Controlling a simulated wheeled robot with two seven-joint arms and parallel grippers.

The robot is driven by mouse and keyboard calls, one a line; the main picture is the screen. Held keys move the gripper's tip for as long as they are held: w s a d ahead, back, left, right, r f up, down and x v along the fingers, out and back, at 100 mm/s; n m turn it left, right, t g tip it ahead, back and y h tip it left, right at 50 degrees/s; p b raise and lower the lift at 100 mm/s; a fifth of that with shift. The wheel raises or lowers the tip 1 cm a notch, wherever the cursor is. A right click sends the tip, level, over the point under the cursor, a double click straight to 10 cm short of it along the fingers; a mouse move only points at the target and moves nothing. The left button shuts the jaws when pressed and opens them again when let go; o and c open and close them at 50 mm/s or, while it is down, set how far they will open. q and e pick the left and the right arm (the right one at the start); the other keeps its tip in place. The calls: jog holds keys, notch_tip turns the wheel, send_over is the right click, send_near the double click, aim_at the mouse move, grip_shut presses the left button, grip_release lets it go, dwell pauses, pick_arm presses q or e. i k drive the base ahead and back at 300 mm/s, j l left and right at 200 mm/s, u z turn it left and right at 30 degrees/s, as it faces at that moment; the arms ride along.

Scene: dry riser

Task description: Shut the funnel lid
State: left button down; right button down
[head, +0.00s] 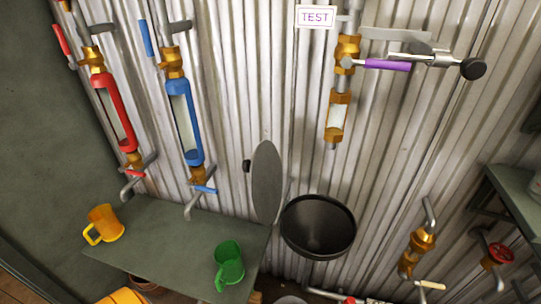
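The black funnel (318,230) is fixed low in front of the corrugated wall, right of the shelf, and its wide mouth is uncovered. The funnel lid (266,185) is a flat grey disc standing upright at the funnel's left rim, so it is open. A small dark knob (247,166) shows at the lid's left side. The hinge is not clear to see. Neither of my grippers is in view.
A green shelf (165,238) left of the funnel carries an orange mug (104,224) and a green mug (229,263). Above the funnel hangs a brass sight glass (337,115) with a purple-handled valve (385,65). Brass valves (417,252) stand at right.

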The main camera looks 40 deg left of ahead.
aim_at(265, 170)
jog(key=k+j, duration=0.1)
jog(key=j, duration=0.3)
jog(key=k+j+z, duration=0.1)
jog(key=j, duration=0.35)
jog(key=k+j, duration=0.1)
jog(key=j, duration=0.3)
jog(key=k+j+z, duration=0.1)
jog(key=j, duration=0.3)
jog(key=k+j, duration=0.15)
jog(key=j, duration=0.25)
jog(key=j+z, duration=0.05)
